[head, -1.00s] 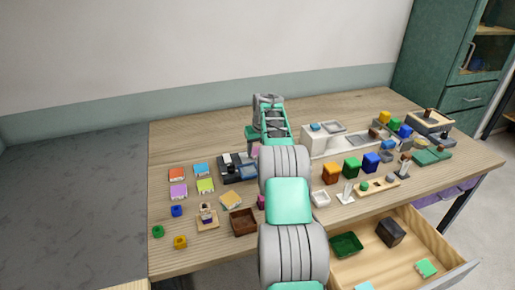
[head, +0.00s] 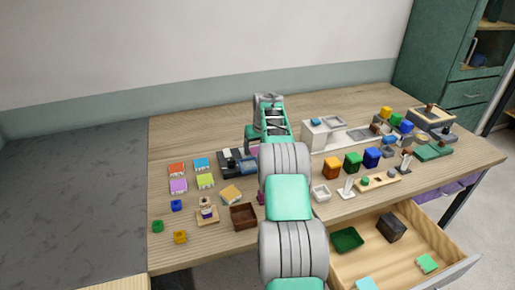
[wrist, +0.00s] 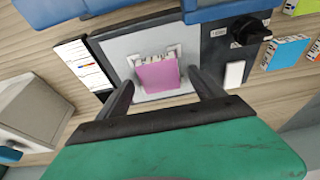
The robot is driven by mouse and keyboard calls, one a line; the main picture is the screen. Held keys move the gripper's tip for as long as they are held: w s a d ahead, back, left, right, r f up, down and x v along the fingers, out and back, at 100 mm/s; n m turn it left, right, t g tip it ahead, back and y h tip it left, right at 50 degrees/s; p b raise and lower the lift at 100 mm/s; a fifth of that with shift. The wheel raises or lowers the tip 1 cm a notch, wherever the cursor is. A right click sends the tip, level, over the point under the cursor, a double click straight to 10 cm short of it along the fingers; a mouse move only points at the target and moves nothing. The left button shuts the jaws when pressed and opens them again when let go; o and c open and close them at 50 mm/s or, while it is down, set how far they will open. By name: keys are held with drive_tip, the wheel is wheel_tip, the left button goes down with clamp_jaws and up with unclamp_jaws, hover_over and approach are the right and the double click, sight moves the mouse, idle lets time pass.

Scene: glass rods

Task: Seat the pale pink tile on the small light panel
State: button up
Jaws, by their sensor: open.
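In the wrist view the pink tile (wrist: 158,75) lies on the pale grey plate of the small light panel (wrist: 125,47), between small white brackets. Its patterned white edge faces the brackets; I cannot tell if it is fully down. My gripper (wrist: 163,80) is open, with one dark finger on each side of the tile and a visible gap to each. In the head view my arm hides the tile and most of the panel.
The panel's dark housing carries a black knob (wrist: 250,29), with a blue tile (wrist: 287,51) beyond it. A blue block-like part (wrist: 215,10) borders the panel. A grey box (wrist: 30,105) stands left. In the head view, an open drawer (head: 405,255) juts out at front right.

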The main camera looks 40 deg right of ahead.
drive_tip(key=b+v, duration=0.1)
drive_tip(key=v, duration=0.7)
drive_tip(key=s+a+r+n, duration=0.1)
drive_tip(key=s+a+r, duration=0.2)
drive_tip(key=a, duration=0.4)
drive_tip(key=s+a+r, duration=0.2)
drive_tip(key=s+a, duration=0.1)
drive_tip(key=a, duration=0.5)
drive_tip(key=s+a+r+n, duration=0.1)
drive_tip(key=s+a+r, duration=0.2)
drive_tip(key=a, duration=0.4)
drive_tip(key=s+a+f, duration=0.4)
drive_tip(key=s+a, duration=0.2)
drive_tip(key=s, duration=0.4)
drive_tip(key=s+a+f+n+y, duration=0.1)
drive_tip(key=s+a+f, duration=0.2)
drive_tip(key=s+a, duration=0.4)
drive_tip(key=s, duration=0.4)
drive_tip(key=shift+s+a+f, duration=0.25)
drive_tip(key=shift+s+f, duration=0.1)
drive_tip(key=shift+f, duration=0.05)
